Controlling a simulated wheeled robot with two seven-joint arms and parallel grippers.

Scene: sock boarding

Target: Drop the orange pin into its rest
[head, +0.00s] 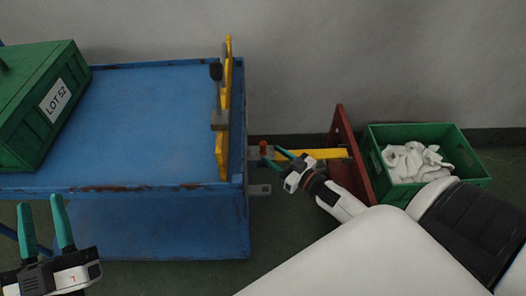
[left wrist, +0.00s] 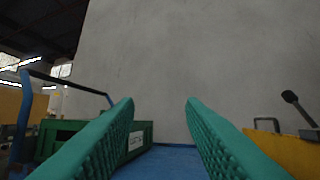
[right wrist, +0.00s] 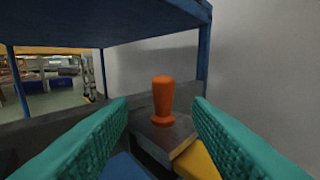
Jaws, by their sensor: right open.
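The orange pin (head: 263,146) stands upright at the grey bracket beside the blue cart's right side. In the right wrist view the pin (right wrist: 163,100) rises from a dark grey block (right wrist: 160,135), between my fingers in the picture but beyond their tips. Its lower end is hidden, so I cannot tell how deep it sits. My right gripper (head: 277,157) is open and empty, just right of the pin and apart from it. My left gripper (head: 41,203) is open and empty, in front of the cart's left part.
The blue cart (head: 150,110) carries a green LOT 52 box (head: 40,100) and an upright yellow plate (head: 223,150) with a dark-knobbed lever. A yellow bar (head: 325,154) runs to a red post (head: 350,155). A green crate (head: 470,170) of white socks stands at right.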

